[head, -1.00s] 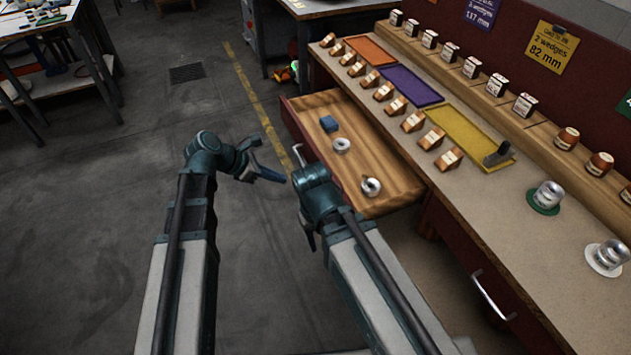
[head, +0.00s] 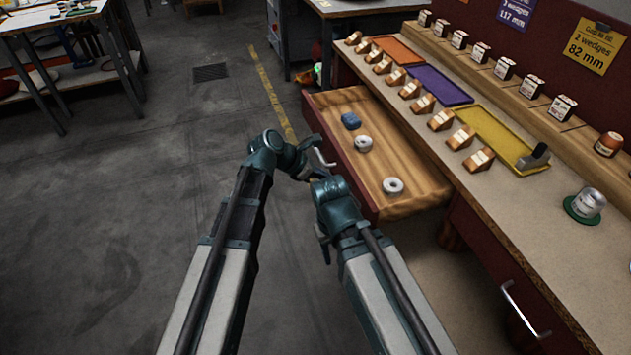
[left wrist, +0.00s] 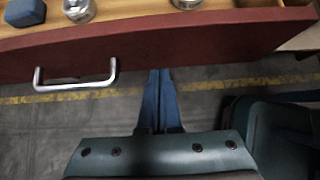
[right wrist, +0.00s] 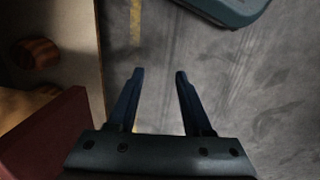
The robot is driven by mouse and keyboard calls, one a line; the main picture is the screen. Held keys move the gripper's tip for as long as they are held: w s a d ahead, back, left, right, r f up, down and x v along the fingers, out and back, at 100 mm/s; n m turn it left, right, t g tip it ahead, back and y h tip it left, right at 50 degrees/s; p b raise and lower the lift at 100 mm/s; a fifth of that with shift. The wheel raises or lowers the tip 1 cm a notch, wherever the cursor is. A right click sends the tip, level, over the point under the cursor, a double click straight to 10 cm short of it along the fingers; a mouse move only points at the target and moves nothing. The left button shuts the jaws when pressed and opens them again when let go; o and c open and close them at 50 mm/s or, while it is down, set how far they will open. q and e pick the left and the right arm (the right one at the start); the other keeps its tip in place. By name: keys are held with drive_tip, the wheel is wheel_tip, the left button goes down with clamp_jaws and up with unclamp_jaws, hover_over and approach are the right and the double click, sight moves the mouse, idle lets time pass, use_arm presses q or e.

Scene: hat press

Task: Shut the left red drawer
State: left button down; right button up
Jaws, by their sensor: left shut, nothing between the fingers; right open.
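The left red drawer (head: 329,139) stands pulled out from the bench in the head view. It holds a blue block (head: 351,121) and two grey metal rings (head: 393,186). Its front (left wrist: 205,48) and metal handle (left wrist: 75,86) show in the left wrist view. My left gripper (left wrist: 160,72) is shut and empty, its fingertips by the lower edge of the drawer front, right of the handle; I cannot tell if they touch. My right gripper (right wrist: 158,73) is open and empty, near the drawer's front corner (right wrist: 50,130), over the floor.
The bench top (head: 440,165) carries rows of wooden wedges, coloured trays (head: 435,84) and a metal part on a green disc (head: 584,206). A second red drawer (head: 490,265) at the right is shut.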

use_arm(q)
drive_tip(key=shift+w+d, duration=0.25)
drive_tip(key=shift+d, duration=0.55)
